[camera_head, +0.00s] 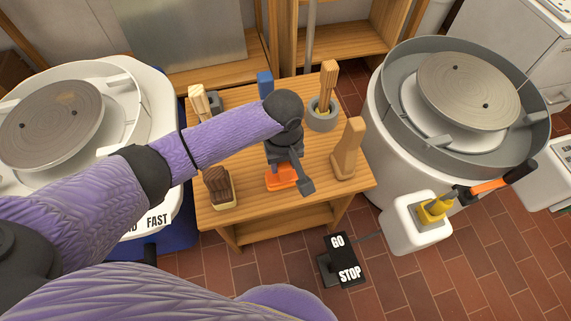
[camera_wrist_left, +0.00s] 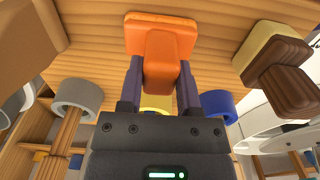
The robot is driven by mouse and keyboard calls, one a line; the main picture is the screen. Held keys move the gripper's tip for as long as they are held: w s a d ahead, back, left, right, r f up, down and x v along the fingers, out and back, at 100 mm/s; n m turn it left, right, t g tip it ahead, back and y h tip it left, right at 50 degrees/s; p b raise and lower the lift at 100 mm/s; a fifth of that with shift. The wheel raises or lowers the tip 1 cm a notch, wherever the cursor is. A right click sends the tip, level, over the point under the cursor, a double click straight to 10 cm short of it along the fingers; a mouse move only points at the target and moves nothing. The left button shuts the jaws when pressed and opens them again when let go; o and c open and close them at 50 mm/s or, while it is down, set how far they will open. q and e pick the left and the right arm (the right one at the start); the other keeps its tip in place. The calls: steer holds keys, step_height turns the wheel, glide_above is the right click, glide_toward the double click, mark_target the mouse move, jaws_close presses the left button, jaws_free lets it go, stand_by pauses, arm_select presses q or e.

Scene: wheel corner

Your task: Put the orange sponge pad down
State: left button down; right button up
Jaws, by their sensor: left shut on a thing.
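The orange sponge pad (camera_head: 281,178) is over the front middle of the wooden table (camera_head: 250,208), low at its top. It has a flat slab and a raised block-like grip. My left gripper (camera_head: 284,162) comes down from above and is shut on that grip. In the left wrist view, the pad (camera_wrist_left: 161,40) shows with its grip between the two dark fingers, against the wood surface. I cannot tell whether its underside touches the table. My right gripper is not in view.
A brown brush (camera_head: 217,187) stands left of the pad, and a wooden block tool (camera_head: 348,150) to its right. A grey ring holder (camera_head: 322,118) and a blue-handled tool (camera_head: 265,84) are behind. Pottery wheels (camera_head: 470,90) flank the table. A GO/STOP pedal (camera_head: 340,260) is on the floor.

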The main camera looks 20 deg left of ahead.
arm_select(q)
steer(key=shift+r, duration=0.15)
steer(key=shift+c, duration=2.2)
jaws_free()
steer(key=shift+o, duration=0.8)
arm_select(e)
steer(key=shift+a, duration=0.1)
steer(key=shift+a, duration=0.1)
arm_select(q)
step_height(320, 180, up, 12)
steer(key=p, duration=0.8)
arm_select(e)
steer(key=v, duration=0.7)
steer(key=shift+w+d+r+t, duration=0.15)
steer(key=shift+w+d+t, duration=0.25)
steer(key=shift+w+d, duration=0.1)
